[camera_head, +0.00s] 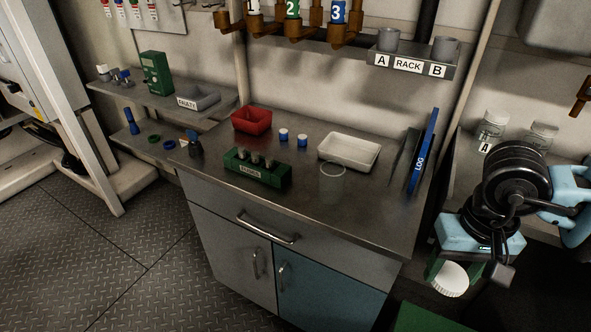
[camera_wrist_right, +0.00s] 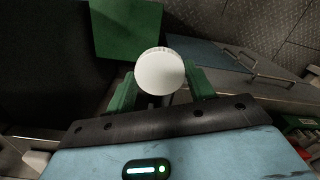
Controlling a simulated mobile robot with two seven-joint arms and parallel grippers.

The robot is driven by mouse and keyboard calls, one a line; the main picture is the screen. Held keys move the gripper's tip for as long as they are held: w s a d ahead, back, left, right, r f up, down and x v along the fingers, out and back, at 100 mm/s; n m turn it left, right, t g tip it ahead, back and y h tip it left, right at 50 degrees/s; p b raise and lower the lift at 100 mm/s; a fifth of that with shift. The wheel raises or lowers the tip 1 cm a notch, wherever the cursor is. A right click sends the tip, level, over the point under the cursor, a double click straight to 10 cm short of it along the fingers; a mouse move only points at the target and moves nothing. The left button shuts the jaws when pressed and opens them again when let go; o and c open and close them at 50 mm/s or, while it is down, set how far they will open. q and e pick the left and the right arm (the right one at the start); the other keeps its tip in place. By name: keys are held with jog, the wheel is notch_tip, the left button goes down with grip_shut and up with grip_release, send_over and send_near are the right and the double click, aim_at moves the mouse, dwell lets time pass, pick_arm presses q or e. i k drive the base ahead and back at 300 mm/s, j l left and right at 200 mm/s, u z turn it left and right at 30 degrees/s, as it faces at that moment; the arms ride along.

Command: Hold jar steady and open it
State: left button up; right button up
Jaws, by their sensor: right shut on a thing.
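A round white ribbed lid (camera_head: 450,279) is in my right gripper (camera_head: 463,276), in front of the counter at the lower right. In the right wrist view the white lid (camera_wrist_right: 160,71) sits between the two green fingers of the right gripper (camera_wrist_right: 161,88), which are shut on it. I cannot tell whether anything is attached to the lid. My left gripper is not in view.
The metal counter (camera_head: 350,222) holds a red bin (camera_head: 251,121), white tray (camera_head: 349,152), green rack (camera_head: 257,168), two blue-and-white pieces and an upright blue LOG binder (camera_head: 423,152). Its front right area is bare. A labelled rack (camera_head: 411,67) is above.

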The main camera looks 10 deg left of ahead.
aim_at(331, 172)
jog(key=u, duration=0.65)
jog(key=j+u, duration=0.25)
jog(key=i+j+u, duration=0.25)
jog(key=i+j, duration=0.35)
jog(key=i+z, duration=0.45)
jog(key=i+j+z, duration=0.2)
jog(key=i+z, duration=0.55)
jog(key=z, duration=0.15)
jog(key=i+j+z, duration=0.15)
jog(key=i+z, duration=0.15)
jog(key=z, duration=0.15)
